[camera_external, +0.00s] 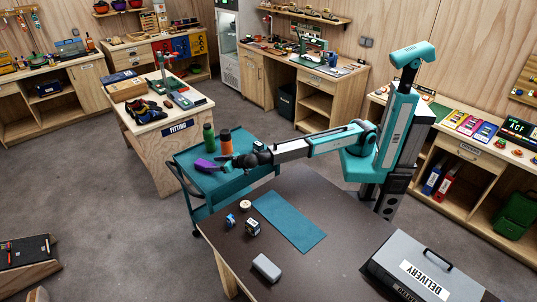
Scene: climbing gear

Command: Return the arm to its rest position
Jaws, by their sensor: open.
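My arm is stretched out to the left from its column, above the dark table. My gripper (228,163) is at its end, over the teal cart (182,161), and is open. A purple object (205,166) lies on the cart just left of the fingertips. I cannot tell whether the fingers touch it. A green bottle (208,137) and an orange container (226,142) stand upright on the cart behind the gripper.
The dark table (330,262) holds a teal mat (289,221), a grey case (266,267), small items and a grey box marked DELIVERY (420,272). A bench marked FITTING (160,140) stands left of the cart. Shelving (470,180) stands right of my arm.

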